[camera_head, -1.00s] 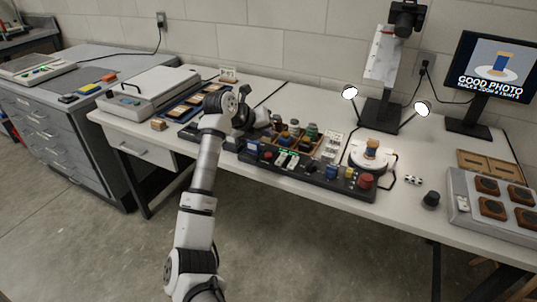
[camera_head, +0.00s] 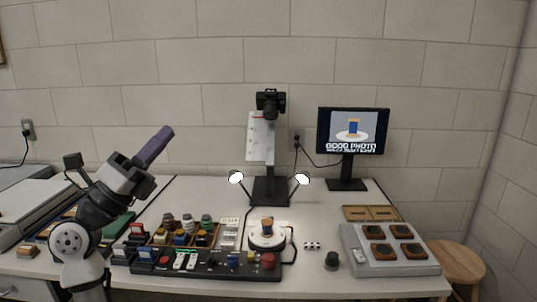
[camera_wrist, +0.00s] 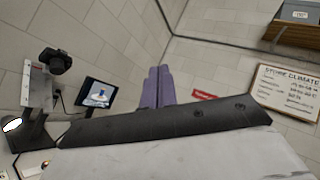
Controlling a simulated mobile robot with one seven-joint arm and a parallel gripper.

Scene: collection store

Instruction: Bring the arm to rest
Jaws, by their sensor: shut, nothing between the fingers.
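My arm is raised at the left in the head view, above the white bench (camera_head: 330,284). My gripper (camera_head: 167,133) points up and to the right, clear of the bench, with the wall behind it. Its purple fingers lie side by side with nothing between them. They also show in the wrist view (camera_wrist: 158,72), pressed together in front of the corner of the room. The lower part of my arm is cut off by the picture's bottom edge.
A camera stand (camera_head: 268,185) with two lamps and a monitor (camera_head: 352,131) stand at the back. A spool sits on a round turntable (camera_head: 267,241). A black control panel (camera_head: 215,268), a rack of jars (camera_head: 185,240) and a grey tray (camera_head: 363,262) fill the bench. A stool (camera_head: 458,264) is at right.

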